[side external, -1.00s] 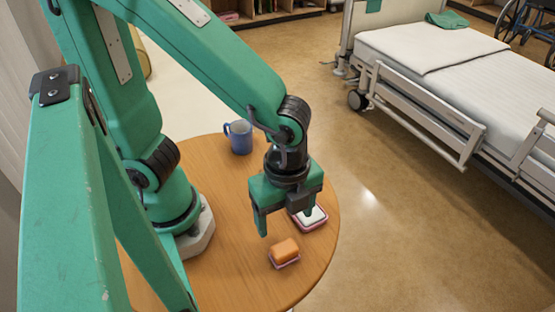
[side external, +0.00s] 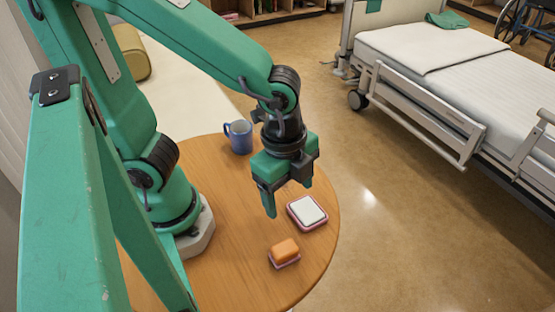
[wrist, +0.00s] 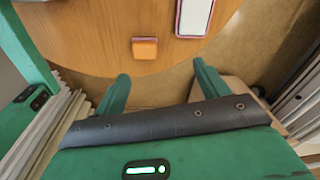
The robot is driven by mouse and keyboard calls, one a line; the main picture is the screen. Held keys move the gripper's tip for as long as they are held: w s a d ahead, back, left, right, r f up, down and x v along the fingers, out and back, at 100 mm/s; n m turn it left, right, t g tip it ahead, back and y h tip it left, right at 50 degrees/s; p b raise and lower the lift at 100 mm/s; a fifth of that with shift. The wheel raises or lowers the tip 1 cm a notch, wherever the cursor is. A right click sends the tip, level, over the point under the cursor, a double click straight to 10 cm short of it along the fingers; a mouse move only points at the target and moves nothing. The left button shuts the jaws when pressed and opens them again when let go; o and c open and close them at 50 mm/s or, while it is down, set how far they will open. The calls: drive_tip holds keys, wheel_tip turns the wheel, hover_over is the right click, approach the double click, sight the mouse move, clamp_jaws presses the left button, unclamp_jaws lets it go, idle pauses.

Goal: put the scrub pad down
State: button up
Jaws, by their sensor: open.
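The orange scrub pad (side external: 285,249) lies on the round wooden table, with a thin pink layer at its bottom. It also shows in the wrist view (wrist: 145,48), beyond the fingertips and near the table's edge. My gripper (side external: 289,198) is open and empty, in the air above the table. Its two green fingers also show in the wrist view (wrist: 160,72), apart with nothing between them. The scrub pad is clear of both fingers.
A white slab with a pink rim (side external: 308,212) lies near the scrub pad; it also shows in the wrist view (wrist: 194,16). A blue mug (side external: 239,136) stands farther back on the table (side external: 235,265). A bed (side external: 450,70) stands beyond, across bare floor.

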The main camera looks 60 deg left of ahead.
drive_tip(key=w+a+r+n+t, duration=0.1)
drive_tip(key=a+r+n+t, duration=0.1)
drive_tip(key=a+r+n, duration=0.3)
drive_tip(key=w+a+r+n+t, duration=0.1)
drive_tip(key=a+r+n+t, duration=0.1)
drive_tip(key=a+r+n, duration=0.3)
drive_tip(key=a+n, duration=0.4)
drive_tip(key=shift+a+n+t+y, duration=0.25)
drive_tip(key=shift+n+t+y, duration=0.05)
drive_tip(key=shift+n+t, duration=0.1)
drive_tip(key=shift+c, duration=0.4)
drive_tip(key=shift+c, duration=0.7)
drive_tip(key=shift+d, duration=0.1)
